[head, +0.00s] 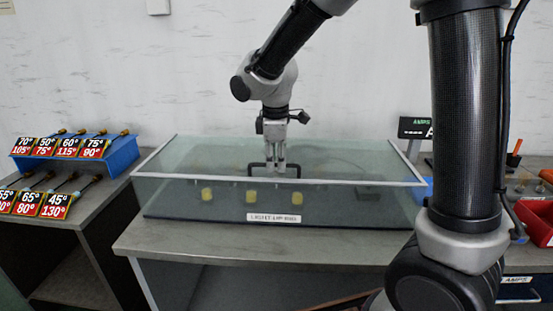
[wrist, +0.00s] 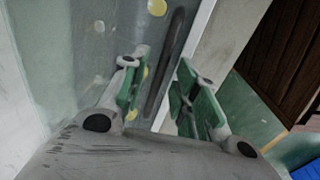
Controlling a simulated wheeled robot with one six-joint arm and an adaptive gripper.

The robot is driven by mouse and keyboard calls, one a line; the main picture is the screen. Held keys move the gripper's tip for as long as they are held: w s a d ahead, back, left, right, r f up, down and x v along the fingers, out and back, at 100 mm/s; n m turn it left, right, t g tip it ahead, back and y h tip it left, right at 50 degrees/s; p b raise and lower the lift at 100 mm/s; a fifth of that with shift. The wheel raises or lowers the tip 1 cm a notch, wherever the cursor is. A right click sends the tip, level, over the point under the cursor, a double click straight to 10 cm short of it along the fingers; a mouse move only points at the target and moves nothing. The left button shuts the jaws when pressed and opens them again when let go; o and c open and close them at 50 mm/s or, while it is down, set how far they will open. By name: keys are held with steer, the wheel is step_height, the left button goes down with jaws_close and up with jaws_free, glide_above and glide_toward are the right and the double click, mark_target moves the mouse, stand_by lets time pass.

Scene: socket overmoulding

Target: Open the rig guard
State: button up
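The rig guard (head: 340,203) is a clear box with pale edge strips on the workbench, and it looks closed. A dark handle (head: 252,168) stands at its front top edge. My gripper (head: 275,172) points down at the handle, in front of part of it. In the wrist view the handle (wrist: 166,60) is a dark bar between the two green-padded fingers of my gripper (wrist: 162,95). The fingers are apart, with gaps beside the bar. Several yellow pieces (head: 253,197) show through the guard, above a white label on the front.
A blue rack (head: 122,155) with angle-labelled tools stands on the left bench, with more tagged tools in front. A small display (head: 414,128) and a red bin (head: 537,220) are at the right. A bare bench strip (head: 180,240) runs before the guard.

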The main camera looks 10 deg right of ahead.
jaws_close()
